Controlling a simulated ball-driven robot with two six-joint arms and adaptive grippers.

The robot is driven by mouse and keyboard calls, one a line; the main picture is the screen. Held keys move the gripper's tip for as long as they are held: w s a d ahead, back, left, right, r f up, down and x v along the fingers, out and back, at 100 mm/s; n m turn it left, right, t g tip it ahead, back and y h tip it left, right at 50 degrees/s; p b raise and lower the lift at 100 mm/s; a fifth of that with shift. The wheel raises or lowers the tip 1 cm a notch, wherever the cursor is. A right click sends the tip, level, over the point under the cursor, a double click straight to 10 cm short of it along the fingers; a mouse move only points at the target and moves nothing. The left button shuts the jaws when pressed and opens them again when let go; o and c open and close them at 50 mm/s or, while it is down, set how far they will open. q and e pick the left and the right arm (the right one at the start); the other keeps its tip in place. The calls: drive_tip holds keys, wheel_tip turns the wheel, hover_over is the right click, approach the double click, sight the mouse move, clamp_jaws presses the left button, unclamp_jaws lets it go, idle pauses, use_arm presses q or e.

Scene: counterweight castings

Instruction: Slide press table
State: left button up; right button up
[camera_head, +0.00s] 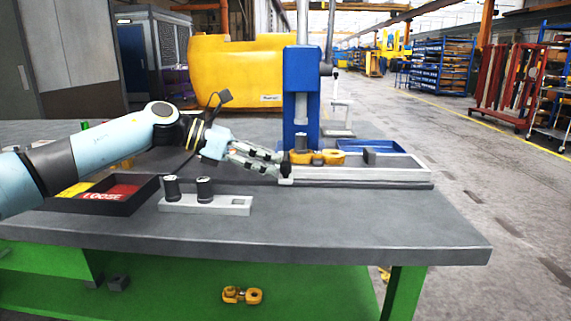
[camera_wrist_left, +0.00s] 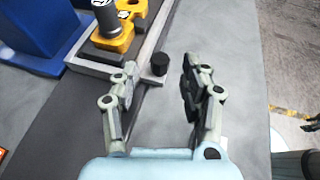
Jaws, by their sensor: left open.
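The grey press table (camera_head: 400,174) lies in its rail under the blue press (camera_head: 301,85). A yellow casting (camera_head: 325,157) with a dark cylinder (camera_head: 301,142) standing in it sits on the table; the casting also shows in the left wrist view (camera_wrist_left: 112,45). My left gripper (camera_head: 283,165) is at the table's left end, with its fingers open and empty. In the left wrist view a black knob (camera_wrist_left: 160,64) at the table's edge shows between and beyond the open fingers (camera_wrist_left: 160,82); contact cannot be told. My right gripper is out of view.
A grey holder (camera_head: 222,205) with two dark cylinders stands in front. A black tray (camera_head: 145,196) marked LOOSE lies to the left, a blue tray (camera_head: 368,147) behind the rail. The bench's front right is clear.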

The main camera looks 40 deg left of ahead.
sight(284, 163)
use_arm(q)
drive_tip(key=x, duration=0.4)
drive_tip(key=shift+w+d+f, duration=0.2)
drive_tip(key=shift+w, duration=0.05)
clamp_jaws()
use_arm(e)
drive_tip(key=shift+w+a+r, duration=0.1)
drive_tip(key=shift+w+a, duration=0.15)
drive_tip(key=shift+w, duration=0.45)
